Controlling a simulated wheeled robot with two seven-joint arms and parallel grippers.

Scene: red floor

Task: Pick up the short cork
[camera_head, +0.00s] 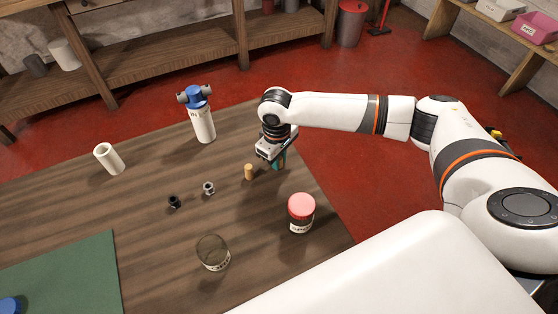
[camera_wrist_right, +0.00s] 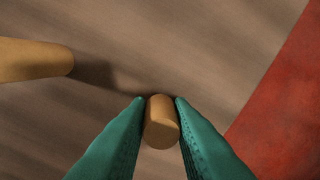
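The short cork (camera_wrist_right: 161,122) is a small tan cylinder between the green fingertips of my right gripper (camera_wrist_right: 161,105) in the right wrist view. Both fingers sit against its sides, with no clear gap. Whether it is lifted off the table is hard to tell. In the head view my right gripper (camera_head: 278,162) points down at the table's far right part, and the short cork is hidden there. A longer tan cork (camera_head: 248,171) stands just left of the gripper; it also shows in the right wrist view (camera_wrist_right: 35,60). My left gripper is out of view.
On the wooden table (camera_head: 140,220) are a red-lidded jar (camera_head: 301,213), a glass (camera_head: 213,253), two small dark fittings (camera_head: 174,201) (camera_head: 208,188), a white cylinder (camera_head: 109,159) and a blue-topped filter (camera_head: 202,120). A green mat (camera_head: 65,275) lies front left.

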